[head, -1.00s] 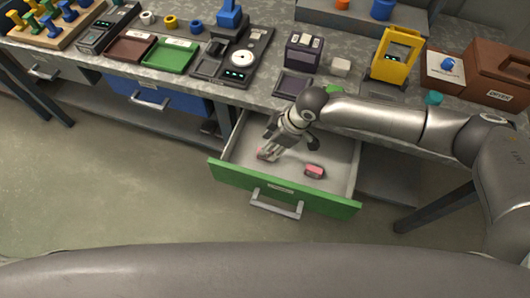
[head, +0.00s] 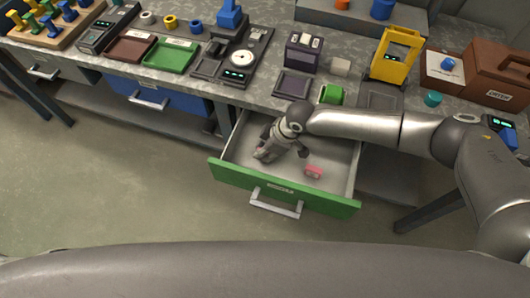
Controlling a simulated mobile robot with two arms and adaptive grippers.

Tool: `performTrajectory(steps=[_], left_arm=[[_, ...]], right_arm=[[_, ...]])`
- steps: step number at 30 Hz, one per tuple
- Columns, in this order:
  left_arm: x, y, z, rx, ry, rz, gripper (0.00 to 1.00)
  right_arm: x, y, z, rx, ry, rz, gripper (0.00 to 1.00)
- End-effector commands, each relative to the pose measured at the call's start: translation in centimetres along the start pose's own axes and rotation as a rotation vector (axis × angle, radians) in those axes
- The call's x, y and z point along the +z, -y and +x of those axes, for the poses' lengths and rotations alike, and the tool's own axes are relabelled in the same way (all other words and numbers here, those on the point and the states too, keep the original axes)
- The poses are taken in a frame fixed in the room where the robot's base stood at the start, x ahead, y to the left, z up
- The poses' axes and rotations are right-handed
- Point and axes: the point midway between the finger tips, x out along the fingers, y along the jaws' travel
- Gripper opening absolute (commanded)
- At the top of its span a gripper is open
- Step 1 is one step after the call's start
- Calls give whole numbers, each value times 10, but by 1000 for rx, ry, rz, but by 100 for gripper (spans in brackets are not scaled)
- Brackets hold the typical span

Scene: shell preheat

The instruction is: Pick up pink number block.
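A small pink block (head: 313,171) lies on the floor of the open drawer, right of its middle; any number on it is too small to read. My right gripper (head: 281,155) is over the drawer, pointing down, left of this block and apart from it. Its two fingers are spread, with nothing visible between them. A faint pink patch shows by the left finger; I cannot tell what it is. My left gripper is not in view.
The drawer (head: 285,188) has a green front and light walls around the gripper. The floor at left is clear.

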Motion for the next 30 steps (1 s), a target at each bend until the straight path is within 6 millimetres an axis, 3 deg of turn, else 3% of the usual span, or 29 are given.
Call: performTrajectory(steps=[3, 17, 21, 30], left_arm=[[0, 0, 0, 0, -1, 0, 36], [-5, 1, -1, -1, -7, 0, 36], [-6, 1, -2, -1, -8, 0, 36], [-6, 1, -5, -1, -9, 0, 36]], right_arm=[[0, 0, 0, 0, 0, 0, 0], [-5, 0, -11, 0, -2, -1, 0], [-13, -1, -30, 2, -3, -2, 0], [-7, 30, -81, 0, -2, -3, 0]])
